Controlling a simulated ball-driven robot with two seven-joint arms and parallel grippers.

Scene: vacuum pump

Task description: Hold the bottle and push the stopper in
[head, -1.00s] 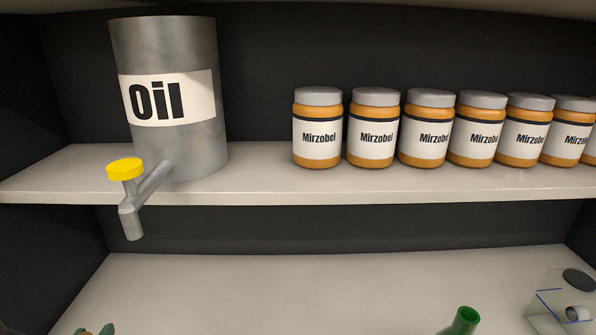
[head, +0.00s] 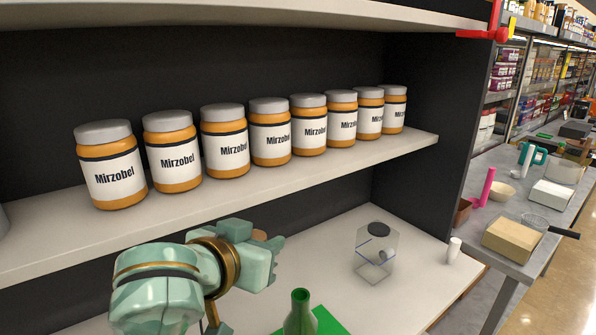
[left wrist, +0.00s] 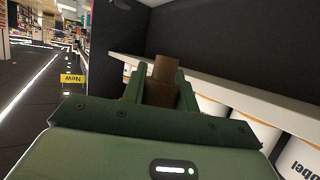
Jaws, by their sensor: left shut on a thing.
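A green bottle (head: 300,312) stands upright at the bottom of the head view; only its neck and shoulders show. My left gripper (head: 268,243) is shut on a brown stopper (head: 260,235), which shows as a small brown patch between its fingers. In the left wrist view the stopper (left wrist: 165,69) sticks out beyond the fingers. The gripper and stopper are apart from the bottle, appearing above and left of its mouth in the head view. My right gripper is not in view.
A green mat (head: 328,322) lies by the bottle. A clear container with a black top (head: 375,256) and a small white cylinder (head: 453,251) stand to the right on the counter (head: 405,283). Above runs a shelf (head: 230,197) with several Mirzobel jars (head: 174,152).

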